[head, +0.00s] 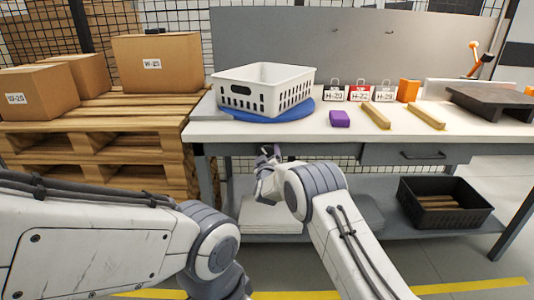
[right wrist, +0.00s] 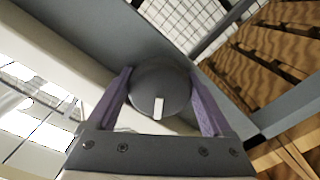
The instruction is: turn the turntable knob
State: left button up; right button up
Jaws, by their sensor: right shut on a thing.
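The turntable knob (right wrist: 160,82) is a dark grey round knob with a white mark, seen in the right wrist view. My right gripper (right wrist: 160,90) has its two purple fingers on either side of the knob, shut on it. In the head view the right gripper (head: 269,152) is at the front edge of the workbench, below the turntable; the knob cannot be made out there. The blue turntable (head: 262,114) lies on the bench with a white slotted basket (head: 264,90) on it. My left arm comes in from the left; its gripper is out of view.
The bench (head: 300,128) also carries a purple block (head: 340,118), wooden strips (head: 376,116), labelled tags (head: 360,91) and an orange block (head: 408,90). Boxes (head: 157,62) stand on pallets (head: 95,120) at left. A black crate (head: 445,204) sits on the lower shelf.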

jog(key=o, duration=1.1)
jog(key=shift+o, duration=0.2)
jog(key=shift+s, duration=0.1)
jog(key=s+p, duration=0.1)
jog(key=s, duration=0.9)
jog(key=shift+s, duration=0.2)
